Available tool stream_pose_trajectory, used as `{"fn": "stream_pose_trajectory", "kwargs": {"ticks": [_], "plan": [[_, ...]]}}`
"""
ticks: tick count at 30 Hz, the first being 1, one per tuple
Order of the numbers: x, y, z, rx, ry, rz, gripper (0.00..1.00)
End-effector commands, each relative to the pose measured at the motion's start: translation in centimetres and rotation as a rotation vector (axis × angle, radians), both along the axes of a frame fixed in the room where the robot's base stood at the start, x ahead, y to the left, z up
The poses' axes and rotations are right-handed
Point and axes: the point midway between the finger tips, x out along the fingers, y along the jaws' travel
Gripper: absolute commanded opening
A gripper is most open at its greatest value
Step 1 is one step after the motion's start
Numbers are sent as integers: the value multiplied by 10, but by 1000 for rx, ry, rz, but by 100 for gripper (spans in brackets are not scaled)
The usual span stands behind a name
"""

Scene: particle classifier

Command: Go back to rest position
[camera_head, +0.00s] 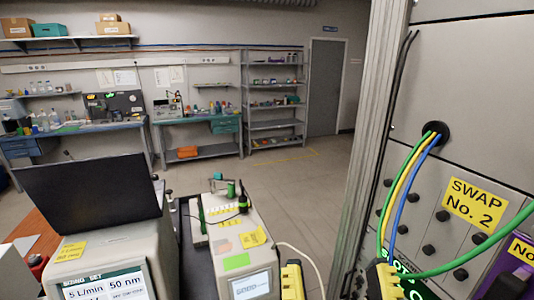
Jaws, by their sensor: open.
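Two yellow-and-black parts at the bottom edge look like the fingertips of my gripper (336,279). They stand wide apart with nothing visible between them. The rest of my gripper and arm is below the frame. The right fingertip overlaps the lower ends of green, yellow and blue cables (408,180); I cannot tell whether it touches them. The left fingertip is just right of a white instrument with a small screen (254,284).
A grey cabinet panel (465,100) with a yellow "SWAP No. 2" label stands close on the right. A sizing instrument (105,262) carries a black laptop (88,190) at left. A thin white cable (305,257) curves near the left fingertip. Open floor (290,185) lies behind.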

Motion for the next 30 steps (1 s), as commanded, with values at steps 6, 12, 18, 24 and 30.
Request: {"fn": "stream_pose_trajectory", "kwargs": {"ticks": [6, 12, 18, 24, 30], "plan": [[4, 0, 95, 17, 22, 7, 67], [5, 0, 182, 24, 24, 10, 67], [5, 0, 242, 29, 26, 12, 67], [6, 0, 249, 31, 26, 13, 67], [5, 0, 246, 31, 26, 13, 67]]}}
